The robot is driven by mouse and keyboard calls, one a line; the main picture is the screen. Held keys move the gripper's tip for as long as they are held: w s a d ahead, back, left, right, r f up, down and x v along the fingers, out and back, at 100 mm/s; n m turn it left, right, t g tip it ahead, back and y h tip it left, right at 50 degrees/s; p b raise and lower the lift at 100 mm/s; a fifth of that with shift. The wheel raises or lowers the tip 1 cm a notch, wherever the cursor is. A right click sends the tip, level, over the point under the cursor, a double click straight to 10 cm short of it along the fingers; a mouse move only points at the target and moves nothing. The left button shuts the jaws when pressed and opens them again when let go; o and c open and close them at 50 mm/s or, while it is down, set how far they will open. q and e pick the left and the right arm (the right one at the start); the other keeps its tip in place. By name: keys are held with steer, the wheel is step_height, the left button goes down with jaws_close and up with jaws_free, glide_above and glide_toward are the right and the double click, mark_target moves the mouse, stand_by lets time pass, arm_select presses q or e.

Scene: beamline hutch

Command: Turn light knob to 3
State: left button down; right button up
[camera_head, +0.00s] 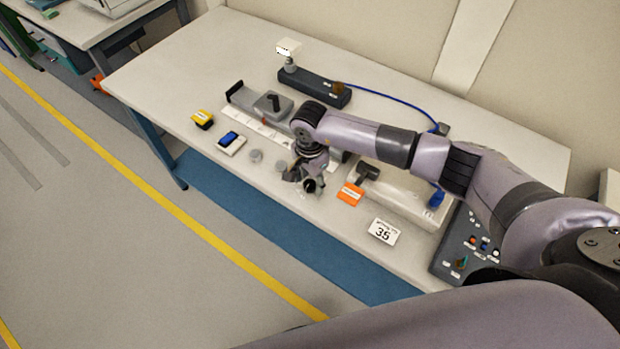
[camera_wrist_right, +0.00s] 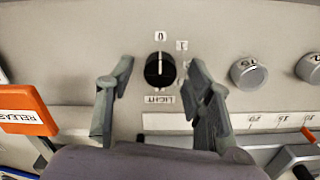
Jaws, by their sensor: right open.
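The light knob (camera_wrist_right: 160,70) is round and black with a white pointer line, set on a pale panel in the right wrist view. Its line points at the 0 mark (camera_wrist_right: 160,36). A 1 mark (camera_wrist_right: 181,44) sits beside the 0, and a LIGHT label (camera_wrist_right: 158,99) is on the opposite side. My right gripper (camera_wrist_right: 161,76) is open, with one finger on each side of the knob and visible gaps between. In the head view my right gripper (camera_head: 306,183) points down at the table's front edge and hides the knob. My left gripper is not in view.
Two grey round knobs (camera_head: 255,155) (camera_head: 281,166) are left of the gripper. An orange RELEASE piece (camera_head: 350,194) and a 35 card (camera_head: 383,231) are right of it. A dark control panel (camera_head: 470,245) sits at the table's right end. A blue cable (camera_head: 395,97) runs behind.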

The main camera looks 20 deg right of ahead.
steer(key=shift+c, duration=0.6)
jaws_close()
